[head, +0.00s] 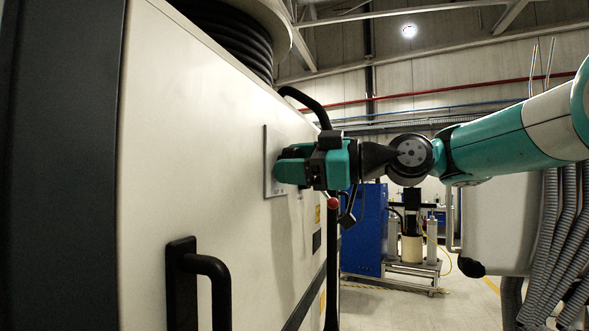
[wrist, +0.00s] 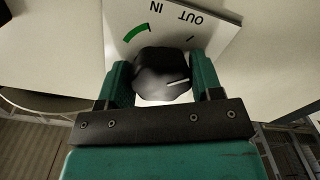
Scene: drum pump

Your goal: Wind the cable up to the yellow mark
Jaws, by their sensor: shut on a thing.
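My gripper (head: 292,166) is at a grey plate (head: 271,186) on the side of a large white cabinet. In the wrist view my gripper (wrist: 162,72) is shut on a black knob (wrist: 160,66), one finger on each side. The knob's white pointer line lies toward the right of the picture. The plate (wrist: 222,45) reads IN and OUT, upside down here, with a green arc near IN and a dark tick near OUT. Wound black cable (head: 232,35) shows on a drum at the top in the head view. I cannot make out a yellow mark on it.
A black handle (head: 207,283) sticks out of the cabinet at lower left. A red ball (head: 332,203) tops a dark rod below my gripper. A curved black tube (head: 310,103) passes just above it. Blue equipment (head: 364,232) and a cart (head: 404,271) stand behind.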

